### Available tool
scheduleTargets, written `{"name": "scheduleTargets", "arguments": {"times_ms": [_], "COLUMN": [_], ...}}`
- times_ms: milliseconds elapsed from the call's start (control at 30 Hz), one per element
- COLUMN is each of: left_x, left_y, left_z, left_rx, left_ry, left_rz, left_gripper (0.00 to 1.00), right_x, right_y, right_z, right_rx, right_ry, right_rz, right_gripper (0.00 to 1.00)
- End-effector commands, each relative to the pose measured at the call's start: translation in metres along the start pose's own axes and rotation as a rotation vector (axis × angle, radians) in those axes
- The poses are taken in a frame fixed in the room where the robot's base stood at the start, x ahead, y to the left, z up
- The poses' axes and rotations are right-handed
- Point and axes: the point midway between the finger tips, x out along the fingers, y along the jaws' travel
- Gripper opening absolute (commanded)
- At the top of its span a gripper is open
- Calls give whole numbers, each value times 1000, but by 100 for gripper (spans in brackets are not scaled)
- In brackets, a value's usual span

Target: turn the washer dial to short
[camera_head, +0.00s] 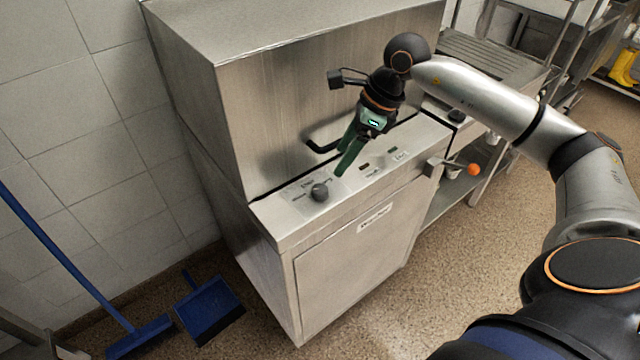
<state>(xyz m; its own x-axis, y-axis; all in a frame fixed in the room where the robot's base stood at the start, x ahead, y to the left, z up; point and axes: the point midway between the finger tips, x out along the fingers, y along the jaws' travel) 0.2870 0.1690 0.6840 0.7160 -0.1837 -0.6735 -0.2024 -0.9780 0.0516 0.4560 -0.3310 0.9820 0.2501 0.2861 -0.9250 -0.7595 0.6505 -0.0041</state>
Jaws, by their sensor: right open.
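The washer (345,265) is a stainless steel machine with a tall hood and a sloped control panel along its front. Its dial (319,192) is a dark round knob at the left end of the panel, with small printed labels around it that are too small to read. My right gripper (343,168) reaches over the panel from the right, its green fingers pointing down and left. The fingertips are just right of the dial and appear apart from it. The gripper is open and holds nothing. My left gripper is out of the picture.
A black bent handle (322,147) sits at the hood's lower edge, close behind my right gripper. A blue dustpan (209,308) and blue broom (140,338) are on the floor at left.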

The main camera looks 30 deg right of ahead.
Motion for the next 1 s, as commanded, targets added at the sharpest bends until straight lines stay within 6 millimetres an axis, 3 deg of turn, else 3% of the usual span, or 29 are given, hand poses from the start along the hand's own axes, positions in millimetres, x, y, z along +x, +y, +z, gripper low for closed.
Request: {"name": "scheduleTargets", "arguments": {"times_ms": [300,500,933,1000], "left_x": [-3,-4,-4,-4], "left_y": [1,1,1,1], "left_z": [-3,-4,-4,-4], "left_rx": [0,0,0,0], "left_ry": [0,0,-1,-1], "left_rz": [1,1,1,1], "left_gripper": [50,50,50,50], "right_x": [67,94,104,104], "right_y": [2,2,2,2], "right_z": [1,1,1,1], "right_rx": [1,1,0,0], "right_ry": [-1,-2,-3,-3], "right_rz": [7,7,4,4], "right_gripper": [72,72,72,64]}}
